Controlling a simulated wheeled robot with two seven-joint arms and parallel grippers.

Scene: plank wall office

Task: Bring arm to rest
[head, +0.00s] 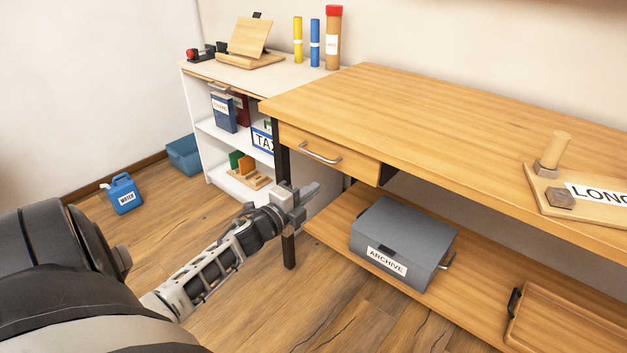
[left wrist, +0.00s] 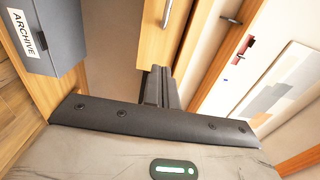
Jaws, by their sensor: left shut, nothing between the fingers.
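My left gripper (head: 299,200) is in the head view, in front of the wooden desk's left front leg and below its drawer. Its fingers are together with nothing between them. In the left wrist view the shut fingers (left wrist: 160,87) point toward the desk front, with the drawer beyond them. The gripper holds nothing, and I cannot tell whether it touches the desk leg. My left arm comes in from the lower left of the head view. My right gripper is not in either view.
The wooden desk (head: 430,105) has a drawer (head: 325,152) and a lower shelf bearing a grey ARCHIVE box (head: 405,240). A white shelf unit (head: 200,125) stands behind left. A blue water can (head: 123,194) and blue bin (head: 184,155) are on the floor.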

